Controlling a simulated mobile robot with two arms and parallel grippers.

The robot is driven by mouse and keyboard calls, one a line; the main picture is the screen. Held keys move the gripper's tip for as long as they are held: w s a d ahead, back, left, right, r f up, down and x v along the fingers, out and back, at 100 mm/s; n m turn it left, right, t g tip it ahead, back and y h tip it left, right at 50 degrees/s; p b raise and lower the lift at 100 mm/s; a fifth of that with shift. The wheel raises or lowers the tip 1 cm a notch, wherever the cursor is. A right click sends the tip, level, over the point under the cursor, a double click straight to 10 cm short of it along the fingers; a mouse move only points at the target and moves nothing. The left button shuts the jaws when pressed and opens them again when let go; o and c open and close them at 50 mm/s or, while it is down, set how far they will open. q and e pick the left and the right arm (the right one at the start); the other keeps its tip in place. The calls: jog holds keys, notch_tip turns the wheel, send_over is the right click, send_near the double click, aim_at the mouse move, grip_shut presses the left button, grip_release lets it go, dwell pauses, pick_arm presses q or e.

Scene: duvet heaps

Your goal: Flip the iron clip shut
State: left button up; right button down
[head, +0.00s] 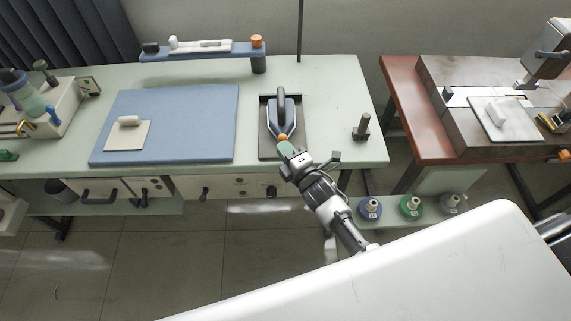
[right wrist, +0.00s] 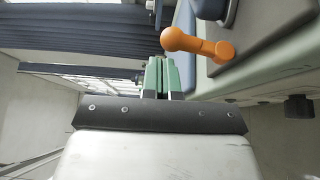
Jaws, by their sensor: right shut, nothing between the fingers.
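The iron (head: 283,118) stands on a dark rest plate (head: 265,145) at the right part of the pale green table. The orange clip (head: 283,138) is at the iron's near end. In the right wrist view the clip (right wrist: 198,44) is a lever with a round knob at its left end, reaching out past the edge of the rest plate. My right gripper (head: 286,148) is shut and empty, its green fingertips just in front of the clip. In the right wrist view the fingertips (right wrist: 160,62) are just below the knob; I cannot tell whether they touch. My left gripper is not in view.
A blue mat (head: 200,120) with a pale pad lies left of the iron. A small dark post (head: 361,126) stands to its right. A raised blue shelf (head: 205,55) is at the back. Thread cones (head: 410,206) sit on a lower shelf. Drawer handles face the front.

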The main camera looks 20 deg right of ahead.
pick_arm(q)
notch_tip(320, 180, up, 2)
jog(key=shift+p, duration=0.65)
pick_arm(e)
jog(key=shift+w+d+r+g, duration=0.2)
jog(key=shift+w+r+g, duration=0.1)
jog(key=shift+w+g, duration=0.3)
jog(key=shift+w+r, duration=0.15)
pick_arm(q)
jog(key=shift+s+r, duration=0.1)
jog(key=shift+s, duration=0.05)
